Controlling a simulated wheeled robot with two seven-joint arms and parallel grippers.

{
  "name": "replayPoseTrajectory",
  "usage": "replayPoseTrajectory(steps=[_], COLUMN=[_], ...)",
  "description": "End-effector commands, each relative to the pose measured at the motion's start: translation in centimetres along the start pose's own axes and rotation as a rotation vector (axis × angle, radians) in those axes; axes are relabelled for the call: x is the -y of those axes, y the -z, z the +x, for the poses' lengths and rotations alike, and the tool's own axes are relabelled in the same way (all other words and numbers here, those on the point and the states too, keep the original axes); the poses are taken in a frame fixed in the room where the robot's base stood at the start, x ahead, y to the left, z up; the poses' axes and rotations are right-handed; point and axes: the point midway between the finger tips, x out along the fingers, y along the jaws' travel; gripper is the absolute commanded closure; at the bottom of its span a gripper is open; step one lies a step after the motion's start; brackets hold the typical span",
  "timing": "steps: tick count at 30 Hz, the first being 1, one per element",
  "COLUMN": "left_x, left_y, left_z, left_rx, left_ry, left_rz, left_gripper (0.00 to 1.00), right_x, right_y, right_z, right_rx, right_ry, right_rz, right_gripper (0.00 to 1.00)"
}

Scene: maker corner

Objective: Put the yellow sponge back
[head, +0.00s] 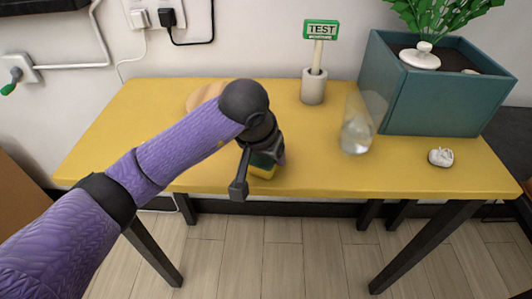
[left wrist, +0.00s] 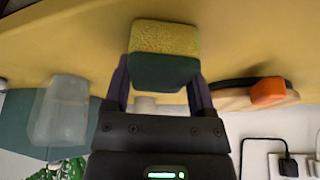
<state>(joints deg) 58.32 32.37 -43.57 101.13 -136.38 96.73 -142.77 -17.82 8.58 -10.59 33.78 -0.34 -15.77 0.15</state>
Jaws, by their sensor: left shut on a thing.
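The yellow sponge (head: 262,172) has a dark green side and is near the front edge of the yellow table. It also shows in the left wrist view (left wrist: 165,38), its yellow side turned toward the tabletop. My left gripper (head: 260,160) is shut on the sponge, one finger on each side, as the left wrist view (left wrist: 160,85) shows. In the head view my wrist hides part of the sponge. I cannot tell whether the sponge touches the table. My right gripper is in neither view.
On the yellow table (head: 420,180) are a round wooden board (head: 203,96) partly behind my arm, a clear glass (head: 356,136), a sign in a holder (head: 313,88), a teal planter (head: 435,100) and a small white case (head: 441,157). An orange thing (left wrist: 268,92) is at the board.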

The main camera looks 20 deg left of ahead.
Motion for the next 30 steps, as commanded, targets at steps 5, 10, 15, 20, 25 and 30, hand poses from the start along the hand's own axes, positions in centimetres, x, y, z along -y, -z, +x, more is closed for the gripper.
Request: replayPoseTrajectory(steps=[5,10,15,20,25,30], left_x=[0.0,0.0,0.0,0.1,0.0,0.0], left_y=[-0.1,-0.1,0.2,0.4,0.3,0.1], left_z=[0.2,0.2,-0.8,-5.4,-9.8,-11.9], left_rx=[0.001,0.000,-0.003,-0.009,-0.007,-0.001], left_ry=[0.000,0.000,0.000,0.002,0.001,0.000], left_rz=[0.000,0.000,0.000,0.002,0.001,0.001], left_gripper=[0.10,0.00,0.00,0.00,0.00,0.00], right_x=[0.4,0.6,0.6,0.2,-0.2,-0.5], right_y=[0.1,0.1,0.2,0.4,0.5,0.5], right_z=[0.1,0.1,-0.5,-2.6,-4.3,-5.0], right_rx=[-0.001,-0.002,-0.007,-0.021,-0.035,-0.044], right_ry=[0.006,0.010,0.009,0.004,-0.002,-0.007], right_rz=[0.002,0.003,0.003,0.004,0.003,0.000], right_gripper=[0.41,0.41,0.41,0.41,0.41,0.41])
